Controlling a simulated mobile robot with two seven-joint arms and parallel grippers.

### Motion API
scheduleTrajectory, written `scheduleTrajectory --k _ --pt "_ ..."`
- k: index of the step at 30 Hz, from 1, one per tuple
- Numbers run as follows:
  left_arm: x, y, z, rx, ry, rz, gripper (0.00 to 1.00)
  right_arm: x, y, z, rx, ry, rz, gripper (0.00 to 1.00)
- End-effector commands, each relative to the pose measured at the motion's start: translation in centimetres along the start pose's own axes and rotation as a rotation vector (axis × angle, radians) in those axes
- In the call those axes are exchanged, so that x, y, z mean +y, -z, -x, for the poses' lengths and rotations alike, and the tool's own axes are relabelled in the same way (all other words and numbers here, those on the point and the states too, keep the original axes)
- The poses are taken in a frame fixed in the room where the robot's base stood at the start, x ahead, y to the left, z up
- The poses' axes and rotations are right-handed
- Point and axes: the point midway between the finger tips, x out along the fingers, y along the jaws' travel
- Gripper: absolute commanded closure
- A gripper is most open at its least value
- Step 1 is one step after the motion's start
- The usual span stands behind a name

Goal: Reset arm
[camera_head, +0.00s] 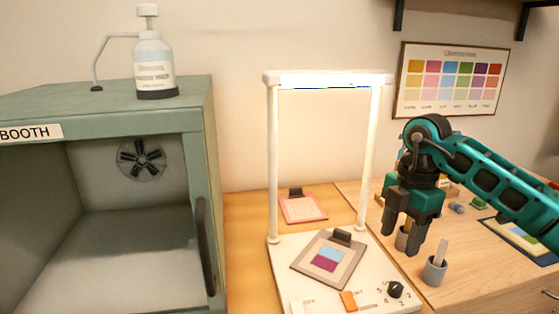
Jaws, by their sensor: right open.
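My right gripper (404,238) is a teal and black gripper at the right of the head view. It points down with its fingers apart and nothing between them. My right arm comes in from the right edge. My left gripper is not in view.
A white lamp stand (273,170) holds a clipboard (304,275) with colour swatches on its base. A pink clipboard (304,207) lies behind. A grey cup (434,272) stands below my gripper. The green booth (207,140) with a bottle (154,65) on top fills the left.

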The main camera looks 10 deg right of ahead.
Motion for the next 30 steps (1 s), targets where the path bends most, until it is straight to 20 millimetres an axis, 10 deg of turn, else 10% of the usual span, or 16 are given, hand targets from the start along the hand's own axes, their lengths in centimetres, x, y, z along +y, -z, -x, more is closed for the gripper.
scheduleTrajectory --k 8,16,24,30 --pt "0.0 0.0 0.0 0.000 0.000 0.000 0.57 2.9 15.7 -3.6 0.535 -0.342 0.386 0.43" --pt "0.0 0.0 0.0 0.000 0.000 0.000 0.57 3.1 26.9 2.4 1.099 -0.892 0.398 0.43" --pt "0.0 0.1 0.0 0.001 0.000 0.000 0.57 3.9 24.4 8.0 1.335 -1.398 -0.117 0.43" --pt "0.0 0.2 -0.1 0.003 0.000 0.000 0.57 3.6 17.3 5.4 1.207 -1.548 -0.701 0.43"
